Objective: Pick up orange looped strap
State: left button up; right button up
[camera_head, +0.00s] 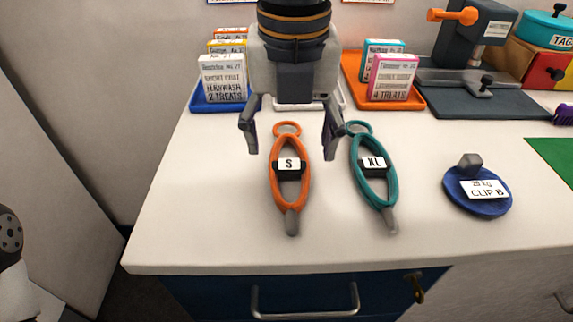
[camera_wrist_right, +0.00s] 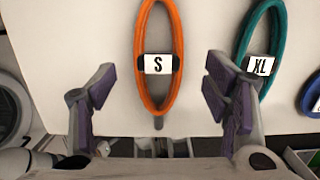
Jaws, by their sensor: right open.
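The orange looped strap (camera_head: 275,190) lies on the white counter, with a black band and a white tag marked S at its middle and a grey end toward the counter's front edge. It also shows in the right wrist view (camera_wrist_right: 139,88), centred between the fingers. My right gripper (camera_head: 291,142) is open and empty over the strap's far part, one finger to each side; its fingers appear in the right wrist view (camera_wrist_right: 156,95). I cannot tell its exact height above the counter. My left gripper is not in view.
A teal looped strap (camera_head: 355,170) tagged XL lies close on the right, near the right finger. A blue round clip (camera_head: 478,205) lies farther right. A blue tray (camera_head: 196,103) and an orange tray (camera_head: 413,105) hold boxes behind. The white counter (camera_head: 200,210) is clear on the left.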

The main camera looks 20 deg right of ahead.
aim_at(289, 162)
jog(key=f, duration=0.3)
jog(key=shift+w+f+b, duration=0.3)
jog(key=shift+f, duration=0.1)
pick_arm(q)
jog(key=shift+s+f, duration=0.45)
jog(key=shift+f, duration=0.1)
pick_arm(e)
jog(key=shift+r, duration=0.15)
jog(key=c, duration=1.3)
notch_tip(289, 162, up, 3)
jog(key=shift+r+p, duration=0.15)
jog(key=shift+p, duration=0.3)
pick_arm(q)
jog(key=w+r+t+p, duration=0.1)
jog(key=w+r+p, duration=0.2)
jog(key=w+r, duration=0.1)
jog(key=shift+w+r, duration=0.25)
pick_arm(e)
jog(key=s+a+r, duration=0.2)
jog(key=a+r, duration=0.1)
jog(key=a, duration=0.1)
jog(key=s+a+r, duration=0.6)
jog(key=a, duration=0.1)
jog(key=shift+a+r, duration=0.35)
